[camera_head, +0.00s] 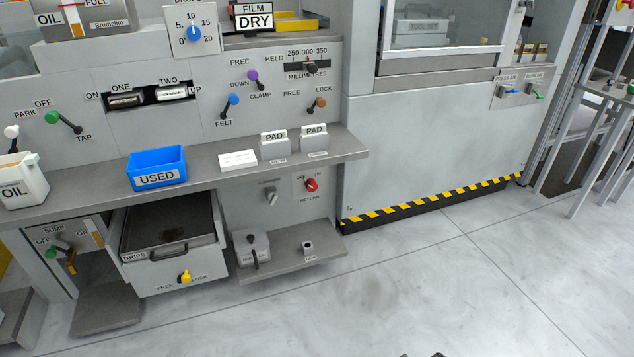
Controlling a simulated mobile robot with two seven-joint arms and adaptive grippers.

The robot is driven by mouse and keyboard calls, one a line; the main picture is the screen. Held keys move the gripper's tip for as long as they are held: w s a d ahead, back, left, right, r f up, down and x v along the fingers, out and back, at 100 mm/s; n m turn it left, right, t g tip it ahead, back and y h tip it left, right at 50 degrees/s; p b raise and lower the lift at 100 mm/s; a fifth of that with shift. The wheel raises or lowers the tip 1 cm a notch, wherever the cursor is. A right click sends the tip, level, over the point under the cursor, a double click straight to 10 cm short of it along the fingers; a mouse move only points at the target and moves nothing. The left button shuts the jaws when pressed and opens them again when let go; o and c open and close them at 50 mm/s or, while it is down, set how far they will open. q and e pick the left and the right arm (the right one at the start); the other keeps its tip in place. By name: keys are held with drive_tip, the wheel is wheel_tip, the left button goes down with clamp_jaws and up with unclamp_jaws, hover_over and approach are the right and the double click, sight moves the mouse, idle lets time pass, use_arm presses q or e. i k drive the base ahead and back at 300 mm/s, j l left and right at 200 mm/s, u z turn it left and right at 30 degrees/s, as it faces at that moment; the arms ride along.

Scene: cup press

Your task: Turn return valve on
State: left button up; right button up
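The return valve (310,185) is a small red knob on the grey panel below the shelf, right of centre. OFF is lettered at its upper left, ON at its upper right and RETURN beneath it. Its pointer is too small to read surely. Nothing covers the knob. Neither of my grippers can be made out in the head view. A small dark bit at the bottom edge is too little to identify.
The shelf (205,180) juts out above the valve. A grey knob (270,195) sits to its left, and a lower ledge (300,262) with a lidded box (252,247) lies beneath. An open DRIPS drawer (168,240) projects at the left. The floor in front is clear.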

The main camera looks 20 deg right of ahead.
sight(311, 185)
drive_tip(key=i+l+z, duration=0.1)
drive_tip(key=i+l, duration=0.2)
drive_tip(key=l, duration=0.25)
drive_tip(key=i+l, duration=0.3)
drive_tip(key=l, duration=0.2)
drive_tip(key=i+l+z, duration=0.15)
drive_tip(key=i+l, duration=0.2)
drive_tip(key=l, duration=0.15)
drive_tip(key=i+l, duration=0.3)
drive_tip(key=l, duration=0.15)
drive_tip(key=l+z, duration=0.05)
